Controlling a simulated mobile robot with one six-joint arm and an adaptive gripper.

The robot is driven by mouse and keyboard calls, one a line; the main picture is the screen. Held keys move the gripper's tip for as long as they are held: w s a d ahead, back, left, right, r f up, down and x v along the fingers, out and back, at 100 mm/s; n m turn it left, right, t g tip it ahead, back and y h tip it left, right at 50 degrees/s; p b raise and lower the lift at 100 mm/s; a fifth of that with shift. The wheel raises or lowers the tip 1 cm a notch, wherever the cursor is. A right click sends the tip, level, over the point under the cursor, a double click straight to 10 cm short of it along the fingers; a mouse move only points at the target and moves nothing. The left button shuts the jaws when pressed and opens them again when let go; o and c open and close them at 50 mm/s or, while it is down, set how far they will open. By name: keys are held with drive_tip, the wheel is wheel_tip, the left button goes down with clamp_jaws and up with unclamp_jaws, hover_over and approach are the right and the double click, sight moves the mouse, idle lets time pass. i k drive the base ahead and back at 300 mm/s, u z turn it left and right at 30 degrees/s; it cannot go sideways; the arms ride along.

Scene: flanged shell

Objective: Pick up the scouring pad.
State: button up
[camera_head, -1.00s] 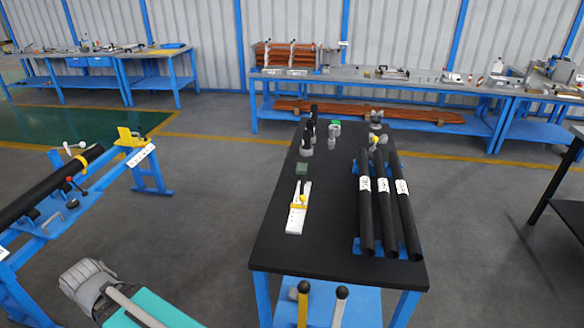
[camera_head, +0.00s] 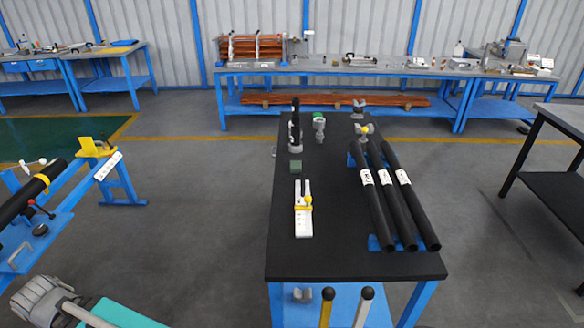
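The scouring pad appears to be the small dull green block (camera_head: 296,166) on the left side of the black table top (camera_head: 345,262). It lies flat, behind a white tool with a yellow slider (camera_head: 304,212) and in front of dark upright bottles (camera_head: 295,130). Nothing covers it. My gripper is not in view, so its state does not show.
Three black pipes (camera_head: 376,190) lie along the table's right side on blue supports. Small fittings (camera_head: 319,125) stand at the back. A blue pipe stand (camera_head: 120,178) is at left, a dark bench (camera_head: 560,200) at right.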

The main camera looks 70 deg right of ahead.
sight(294, 166)
drive_tip(key=z, duration=2.2)
drive_tip(key=i, duration=0.5)
drive_tip(key=z, duration=0.2)
